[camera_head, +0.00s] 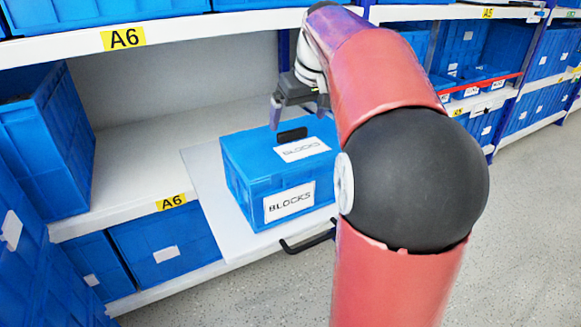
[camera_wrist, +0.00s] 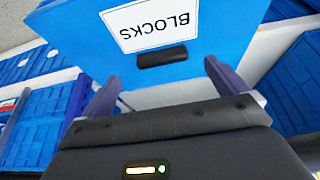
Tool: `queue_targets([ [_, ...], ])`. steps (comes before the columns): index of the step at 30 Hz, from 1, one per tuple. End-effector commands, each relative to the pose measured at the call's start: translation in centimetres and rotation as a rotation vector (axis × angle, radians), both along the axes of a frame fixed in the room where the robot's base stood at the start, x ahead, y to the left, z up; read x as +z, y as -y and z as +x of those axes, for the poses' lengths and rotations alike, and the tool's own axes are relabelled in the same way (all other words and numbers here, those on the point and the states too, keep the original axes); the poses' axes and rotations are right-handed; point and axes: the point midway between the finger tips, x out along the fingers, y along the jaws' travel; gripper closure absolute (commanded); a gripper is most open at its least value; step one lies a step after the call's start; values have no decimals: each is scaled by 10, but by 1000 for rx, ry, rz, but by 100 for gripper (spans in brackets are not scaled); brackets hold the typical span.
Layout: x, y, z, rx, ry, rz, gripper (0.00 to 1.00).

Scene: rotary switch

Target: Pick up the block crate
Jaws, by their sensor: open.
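The block crate (camera_head: 265,180) is a blue lidded box with white "BLOCKS" labels on its front and top. It sits upright on a pulled-out white shelf board (camera_head: 215,205). A black handle (camera_head: 291,135) stands on its lid; in the wrist view the handle (camera_wrist: 162,57) lies just ahead of the space between my fingertips. My gripper (camera_head: 298,112) is above the back of the lid, pointing down, open and empty. The wrist view shows both fingers of my gripper (camera_wrist: 160,74) spread apart, with the crate (camera_wrist: 215,30) beyond. Part of the crate's right side is hidden by my arm.
Blue bins stand on the left shelf (camera_head: 50,140) and below (camera_head: 165,245). An upper shelf edge marked A6 (camera_head: 70,44) runs above the crate's level. The board has a black front handle (camera_head: 305,243). Grey floor (camera_head: 535,200) lies open at right.

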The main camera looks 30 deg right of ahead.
Motion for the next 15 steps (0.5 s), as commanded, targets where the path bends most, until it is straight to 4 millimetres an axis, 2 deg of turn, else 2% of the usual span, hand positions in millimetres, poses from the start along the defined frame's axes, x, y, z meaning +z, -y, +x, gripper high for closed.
queue_targets([
  [7, -34, -2, 15, -1, -3, 3, 2],
  [15, -42, -3, 19, -2, -1, 1, 2],
])
